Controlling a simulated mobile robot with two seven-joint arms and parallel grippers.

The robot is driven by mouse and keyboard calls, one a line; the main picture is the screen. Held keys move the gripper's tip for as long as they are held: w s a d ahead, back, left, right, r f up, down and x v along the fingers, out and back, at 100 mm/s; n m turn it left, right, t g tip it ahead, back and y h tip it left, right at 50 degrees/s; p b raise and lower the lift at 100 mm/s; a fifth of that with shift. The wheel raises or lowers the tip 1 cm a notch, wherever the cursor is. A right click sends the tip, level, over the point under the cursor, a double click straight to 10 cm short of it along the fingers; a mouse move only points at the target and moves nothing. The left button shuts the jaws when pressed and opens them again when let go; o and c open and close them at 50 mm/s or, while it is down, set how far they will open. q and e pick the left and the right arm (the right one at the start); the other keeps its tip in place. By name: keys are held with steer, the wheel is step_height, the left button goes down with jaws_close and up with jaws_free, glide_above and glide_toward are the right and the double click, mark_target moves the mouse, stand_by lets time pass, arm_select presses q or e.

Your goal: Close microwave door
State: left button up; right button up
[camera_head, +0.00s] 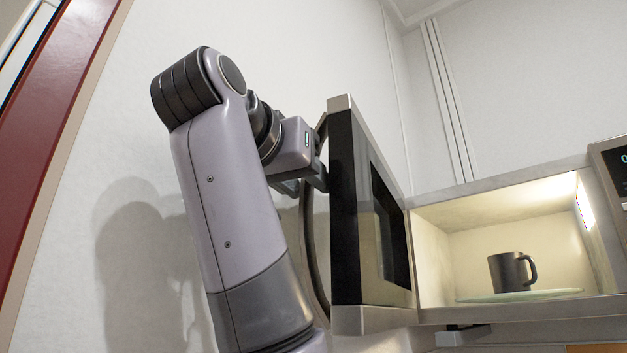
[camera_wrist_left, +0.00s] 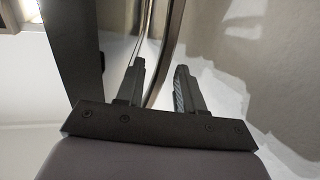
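The microwave door (camera_head: 345,205) stands open, swung out toward me on the left of the lit cavity. Its dark curved handle (camera_head: 312,260) is on the door's left-facing outer side. My left gripper (camera_head: 318,165) is at the upper part of the handle, partly hidden by its own wrist and the door edge. In the left wrist view, its two fingers (camera_wrist_left: 162,85) are apart, with the handle bar (camera_wrist_left: 163,72) running between them and gaps visible beside it. My right gripper is not in view.
A dark mug (camera_head: 508,272) stands on the glass turntable (camera_head: 475,298) inside the microwave cavity (camera_head: 460,235). The control panel (camera_head: 617,175) is at the right edge. A pale wall (camera_head: 130,150) is behind my arm, with a dark red panel (camera_head: 50,140) at far left.

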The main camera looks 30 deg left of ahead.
arm_select(q)
steer(key=shift+w+a, duration=0.2)
steer(key=shift+w, duration=1.1)
jaws_close()
